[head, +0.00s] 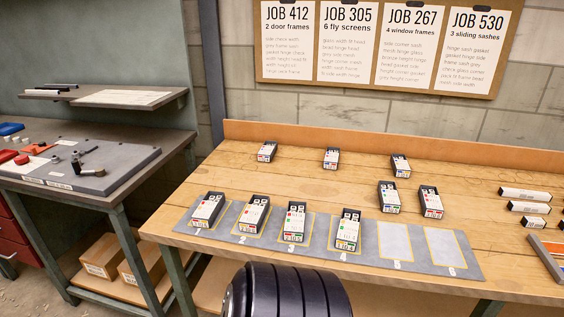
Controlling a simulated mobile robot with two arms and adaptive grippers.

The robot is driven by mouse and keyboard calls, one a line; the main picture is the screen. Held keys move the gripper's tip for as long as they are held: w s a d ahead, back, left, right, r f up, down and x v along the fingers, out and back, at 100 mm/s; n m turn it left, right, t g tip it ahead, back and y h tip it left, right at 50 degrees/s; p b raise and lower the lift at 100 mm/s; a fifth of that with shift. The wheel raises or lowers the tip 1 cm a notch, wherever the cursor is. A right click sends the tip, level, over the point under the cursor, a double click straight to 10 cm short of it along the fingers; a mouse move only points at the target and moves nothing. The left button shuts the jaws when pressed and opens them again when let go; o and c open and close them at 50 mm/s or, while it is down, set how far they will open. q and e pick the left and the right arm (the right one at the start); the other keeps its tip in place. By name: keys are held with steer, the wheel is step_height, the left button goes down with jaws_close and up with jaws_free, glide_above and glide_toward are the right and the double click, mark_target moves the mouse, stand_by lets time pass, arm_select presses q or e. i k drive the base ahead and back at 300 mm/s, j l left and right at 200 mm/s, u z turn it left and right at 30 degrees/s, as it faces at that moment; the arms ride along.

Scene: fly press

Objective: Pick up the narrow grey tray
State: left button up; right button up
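I cannot make out a narrow grey tray for certain. A grey-edged, tray-like thing (546,258) with coloured strips is cut off by the right edge of the head view, on the wooden bench; its full shape is hidden. Neither of my grippers shows in the head view.
The wooden bench (300,168) bears a grey numbered mat (397,233); slots 1 to 4 hold dark boxes with white labels, slots 5 and 6 are empty. Several similar boxes (331,158) stand behind. White bars (525,194) lie at right. A second bench (150,140) stands left.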

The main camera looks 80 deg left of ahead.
mark_target(204, 216)
steer(key=u, duration=3.3)
steer(key=i+l+u, duration=0.25)
steer(key=u, duration=0.15)
steer(key=i+l+u, duration=0.2)
steer(key=l+u, duration=0.25)
